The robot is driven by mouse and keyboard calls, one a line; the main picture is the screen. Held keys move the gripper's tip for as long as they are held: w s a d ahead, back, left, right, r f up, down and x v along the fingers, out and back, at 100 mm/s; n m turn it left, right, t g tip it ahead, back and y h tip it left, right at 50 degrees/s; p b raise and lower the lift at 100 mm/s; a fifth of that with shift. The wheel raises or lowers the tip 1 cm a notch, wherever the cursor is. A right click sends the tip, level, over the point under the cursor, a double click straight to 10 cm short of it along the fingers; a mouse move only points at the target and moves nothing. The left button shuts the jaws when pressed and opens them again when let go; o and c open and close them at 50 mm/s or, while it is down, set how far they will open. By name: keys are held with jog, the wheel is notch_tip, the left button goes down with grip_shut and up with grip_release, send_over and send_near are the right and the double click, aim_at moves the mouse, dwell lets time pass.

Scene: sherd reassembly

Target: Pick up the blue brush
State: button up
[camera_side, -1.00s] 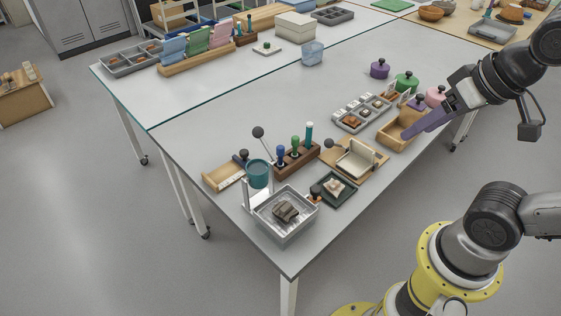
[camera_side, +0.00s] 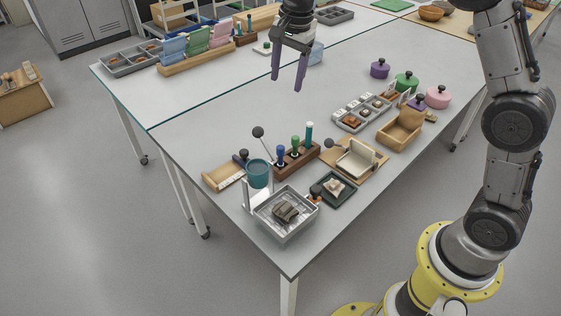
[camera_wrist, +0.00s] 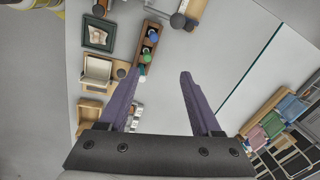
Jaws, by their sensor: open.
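In the wrist view the blue brush (camera_wrist: 153,36) shows beyond the fingertips, with the green brush (camera_wrist: 148,50) nearer. My gripper (camera_side: 286,84) is open and empty, pointing down high above the table. In the side view it appears above and behind the block. In the wrist view its purple fingers (camera_wrist: 160,75) are spread wide.
A teal cup (camera_side: 258,174) on a stand and a metal tray with a sherd (camera_side: 285,213) are near the front corner. A wooden cradle (camera_side: 357,158) and an open wooden box (camera_side: 400,132) are right of the block.

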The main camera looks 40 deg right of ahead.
notch_tip(320, 180, down, 6)
jog(key=w+g, duration=0.1)
jog(key=w, duration=0.1)
send_over(281, 146)
jog(key=shift+g, duration=0.4)
jog(key=f, duration=1.1)
jog(key=shift+w+a+f, duration=0.1)
jog(key=shift+w+a, duration=0.05)
jog(key=shift+a, duration=0.05)
jog(key=shift+d+f, duration=0.1)
jog(key=shift+f, duration=2.9)
grip_shut()
